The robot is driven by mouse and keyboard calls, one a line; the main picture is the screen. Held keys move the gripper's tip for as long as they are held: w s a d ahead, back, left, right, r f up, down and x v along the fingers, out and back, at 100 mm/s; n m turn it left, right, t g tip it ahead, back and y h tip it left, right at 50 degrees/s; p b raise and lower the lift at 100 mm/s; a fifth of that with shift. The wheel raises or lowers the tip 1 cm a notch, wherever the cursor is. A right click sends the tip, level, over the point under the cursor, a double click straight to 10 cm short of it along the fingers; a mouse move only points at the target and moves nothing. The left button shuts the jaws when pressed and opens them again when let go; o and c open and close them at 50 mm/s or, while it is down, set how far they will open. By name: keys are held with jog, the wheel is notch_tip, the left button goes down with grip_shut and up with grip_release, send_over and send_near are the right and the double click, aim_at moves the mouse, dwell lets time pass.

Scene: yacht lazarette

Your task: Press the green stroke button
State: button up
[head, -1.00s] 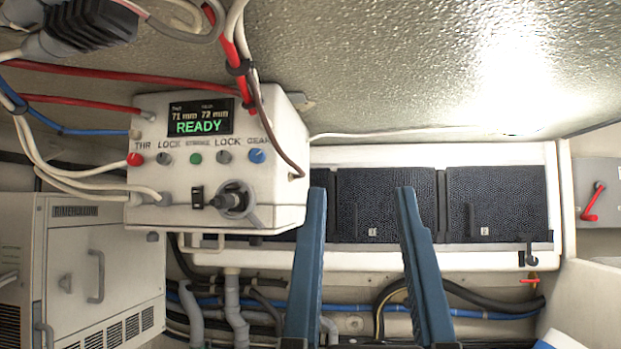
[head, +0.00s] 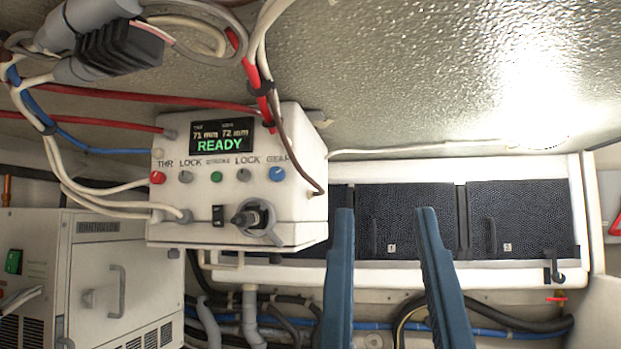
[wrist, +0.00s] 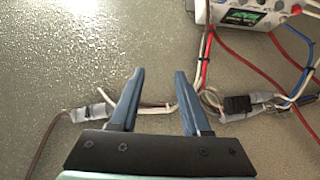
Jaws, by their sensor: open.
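The green stroke button (head: 216,176) is a small round button on the front of a white control box (head: 290,215), in the middle of a row, under a label that reads like STROKE. A lit screen (head: 222,136) above it reads READY with 71 mm and 72 mm. My gripper (head: 384,212) is open and empty, to the right of the box and a little below the button's level in the head view. In the wrist view my gripper (wrist: 159,72) has nothing between its fingers. The box (wrist: 243,14) shows there at the top right; the button is hidden.
A key-like switch (head: 252,217) juts out below. Cables (head: 268,80) hang by the box. A grey cabinet (head: 120,290) stands lower left.

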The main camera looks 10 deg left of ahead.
grip_shut()
dwell(1.5)
